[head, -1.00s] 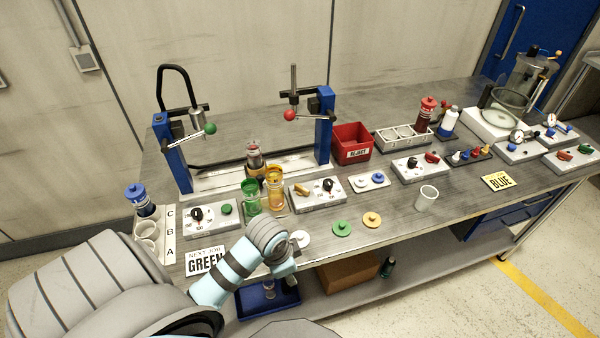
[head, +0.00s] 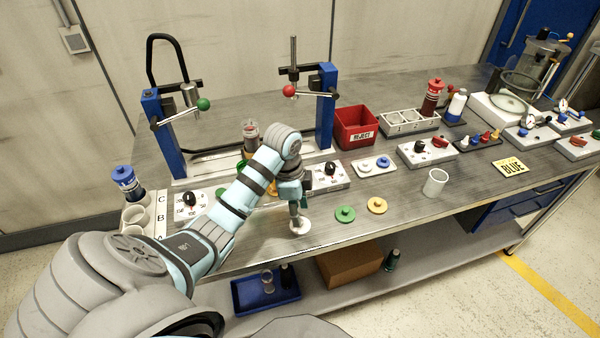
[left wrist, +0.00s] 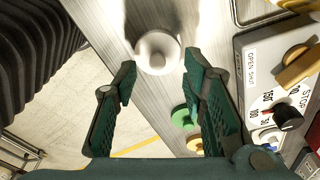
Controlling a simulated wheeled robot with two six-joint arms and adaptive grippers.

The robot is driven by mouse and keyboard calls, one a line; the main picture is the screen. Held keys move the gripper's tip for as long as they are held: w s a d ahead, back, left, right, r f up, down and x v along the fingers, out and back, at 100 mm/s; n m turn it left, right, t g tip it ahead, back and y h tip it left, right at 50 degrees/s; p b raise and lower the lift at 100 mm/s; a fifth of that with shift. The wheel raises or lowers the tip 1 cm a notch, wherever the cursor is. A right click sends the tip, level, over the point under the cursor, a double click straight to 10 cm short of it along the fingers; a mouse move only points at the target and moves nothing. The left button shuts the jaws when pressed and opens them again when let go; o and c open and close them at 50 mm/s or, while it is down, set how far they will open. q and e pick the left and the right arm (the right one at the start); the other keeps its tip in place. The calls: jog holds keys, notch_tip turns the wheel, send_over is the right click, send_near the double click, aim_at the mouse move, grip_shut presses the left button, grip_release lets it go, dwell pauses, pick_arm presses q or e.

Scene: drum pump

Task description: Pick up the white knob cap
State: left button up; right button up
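The white knob cap (head: 300,226), a round disc with a raised knob, lies flat near the bench's front edge. It also shows in the left wrist view (left wrist: 158,54), just beyond the gap between the fingertips. My left gripper (head: 297,207) points down over it, and in the head view its fingers hide part of the knob. In the left wrist view the left gripper (left wrist: 160,68) is open, fingers apart, with nothing held between them. I cannot tell how small the height gap to the cap is. My right gripper is out of view.
A green cap (head: 345,214) and a yellow cap (head: 377,205) lie to the right of the white one. A clear cup (head: 435,183) stands further right. A control box (head: 318,180) sits behind the gripper. Bare bench lies between the caps and the cup.

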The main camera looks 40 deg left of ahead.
pick_arm(q)
jog(key=f, duration=0.3)
jog(key=shift+d+f, duration=0.15)
jog(key=shift+d, duration=0.2)
jog(key=c, duration=0.8)
